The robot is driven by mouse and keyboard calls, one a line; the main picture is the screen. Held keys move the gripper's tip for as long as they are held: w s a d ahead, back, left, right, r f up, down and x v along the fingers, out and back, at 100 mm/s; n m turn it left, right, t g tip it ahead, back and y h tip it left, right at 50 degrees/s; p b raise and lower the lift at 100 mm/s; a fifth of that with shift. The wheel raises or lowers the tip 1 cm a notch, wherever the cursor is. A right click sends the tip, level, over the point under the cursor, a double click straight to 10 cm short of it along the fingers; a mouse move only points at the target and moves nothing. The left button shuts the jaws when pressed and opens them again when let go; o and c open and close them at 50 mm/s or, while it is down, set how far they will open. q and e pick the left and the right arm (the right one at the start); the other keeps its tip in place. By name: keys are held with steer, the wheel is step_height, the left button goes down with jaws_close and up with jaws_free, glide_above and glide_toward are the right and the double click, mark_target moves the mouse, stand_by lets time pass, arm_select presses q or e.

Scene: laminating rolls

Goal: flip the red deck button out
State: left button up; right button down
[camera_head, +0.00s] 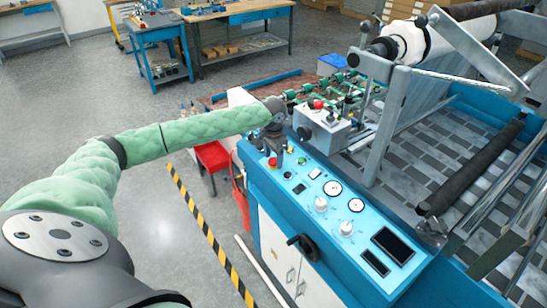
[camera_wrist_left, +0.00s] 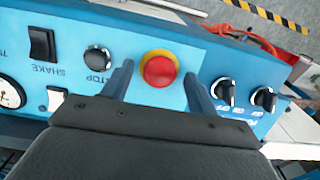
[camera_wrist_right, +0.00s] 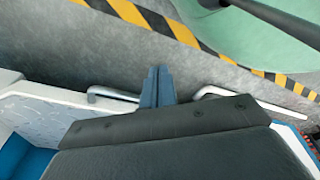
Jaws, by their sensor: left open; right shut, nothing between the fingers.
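The red deck button (camera_wrist_left: 159,70) is a round red cap in a yellow ring on the blue control panel (camera_wrist_left: 140,100). In the head view the button (camera_head: 272,162) shows at the panel's left end, just below my left gripper (camera_head: 277,143). In the left wrist view my left gripper (camera_wrist_left: 158,76) is open, with one finger on each side of the button and gaps between them and the cap. Contact with the panel cannot be told. My right gripper (camera_wrist_right: 158,80) is shut and empty beside the white cabinet front, outside the head view.
A black STOP knob (camera_wrist_left: 97,58), a SHAKE rocker switch (camera_wrist_left: 42,43) and two black selector knobs (camera_wrist_left: 223,91) flank the button. A grey box (camera_head: 323,132) with another red button stands behind the panel. Yellow-black tape (camera_head: 205,230) marks the floor.

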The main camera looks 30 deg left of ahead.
arm_select(q)
jaws_close()
steer(key=shift+r+p, duration=0.2)
steer(key=shift+p, duration=0.1)
steer(key=shift+s+r+p, duration=0.1)
steer(key=shift+r+p, duration=0.4)
steer(key=shift+p, duration=0.15)
steer(key=shift+a, duration=0.1)
arm_select(e)
steer(key=s, duration=0.4)
steer(key=shift+s+d+f, duration=0.1)
steer(key=shift+d+f, duration=0.25)
steer(key=shift+d, duration=0.05)
arm_select(q)
jaws_free()
arm_select(e)
steer(key=shift+s, duration=0.15)
